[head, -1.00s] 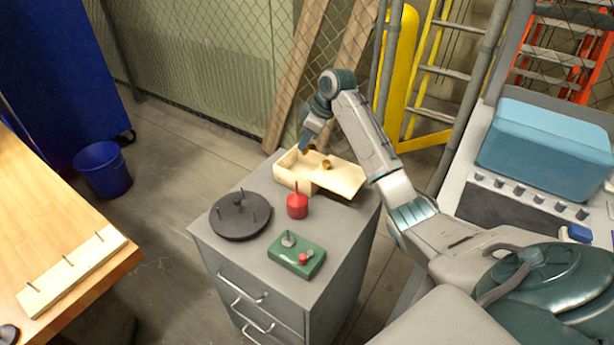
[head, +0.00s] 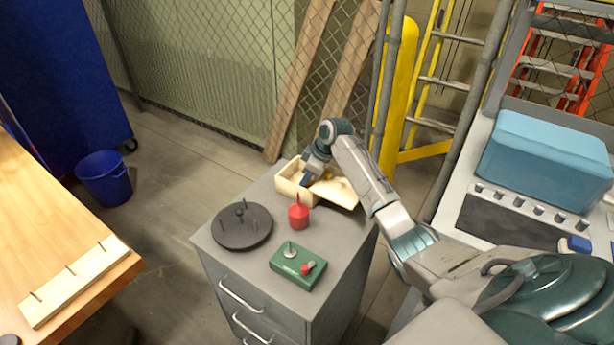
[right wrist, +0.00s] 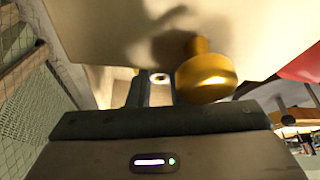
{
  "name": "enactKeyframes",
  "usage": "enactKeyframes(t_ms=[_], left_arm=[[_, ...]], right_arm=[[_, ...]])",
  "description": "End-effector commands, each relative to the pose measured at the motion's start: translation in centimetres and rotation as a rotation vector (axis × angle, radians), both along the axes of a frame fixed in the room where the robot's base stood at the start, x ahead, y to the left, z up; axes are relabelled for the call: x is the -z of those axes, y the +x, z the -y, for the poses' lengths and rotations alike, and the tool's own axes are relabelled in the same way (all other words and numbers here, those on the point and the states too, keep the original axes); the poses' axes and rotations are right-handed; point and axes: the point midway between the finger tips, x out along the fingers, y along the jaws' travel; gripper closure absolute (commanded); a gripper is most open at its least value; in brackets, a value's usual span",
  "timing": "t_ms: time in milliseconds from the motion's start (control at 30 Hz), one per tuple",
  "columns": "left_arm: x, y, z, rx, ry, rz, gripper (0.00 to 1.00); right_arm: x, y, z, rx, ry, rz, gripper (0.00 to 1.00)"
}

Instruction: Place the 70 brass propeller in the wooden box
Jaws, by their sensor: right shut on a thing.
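The wooden box (head: 289,189) stands open at the back of the grey cabinet, its pale lid (head: 344,194) lying slanted across its right side. My right gripper (head: 306,180) reaches down into the open left part of the box. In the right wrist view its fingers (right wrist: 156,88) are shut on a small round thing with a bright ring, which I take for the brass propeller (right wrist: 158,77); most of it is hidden. A brass knob (right wrist: 205,75) shows close beside the fingers, seemingly on the lid. My left gripper is not in view.
On the cabinet (head: 225,262) stand a red container (head: 299,214), a dark round base with pegs (head: 241,229) and a green box with a red knob (head: 298,267). A wooden table with a pegged strip (head: 75,283) is at the left. A blue bin (head: 104,175) stands on the floor.

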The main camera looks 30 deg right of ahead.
Motion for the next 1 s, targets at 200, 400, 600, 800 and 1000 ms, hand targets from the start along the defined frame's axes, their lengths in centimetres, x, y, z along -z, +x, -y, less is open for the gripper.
enactKeyframes(t_ms=[200, 400, 600, 800, 1000], left_arm=[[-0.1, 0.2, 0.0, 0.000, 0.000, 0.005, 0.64], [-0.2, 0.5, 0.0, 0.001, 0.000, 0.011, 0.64], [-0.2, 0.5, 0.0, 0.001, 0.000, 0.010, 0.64], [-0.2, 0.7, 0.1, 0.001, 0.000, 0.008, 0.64], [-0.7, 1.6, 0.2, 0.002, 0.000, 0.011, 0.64]], right_arm=[[0.3, 0.0, 0.0, 0.001, 0.000, 0.000, 0.66], [0.3, 0.0, 0.0, 0.001, 0.000, 0.000, 0.60], [-0.2, 0.0, 0.1, 0.000, -0.001, 0.001, 0.60], [-3.2, -1.0, 1.0, 0.001, -0.005, 0.004, 0.60], [-7.2, -2.4, 2.2, 0.002, -0.003, 0.004, 0.60]])
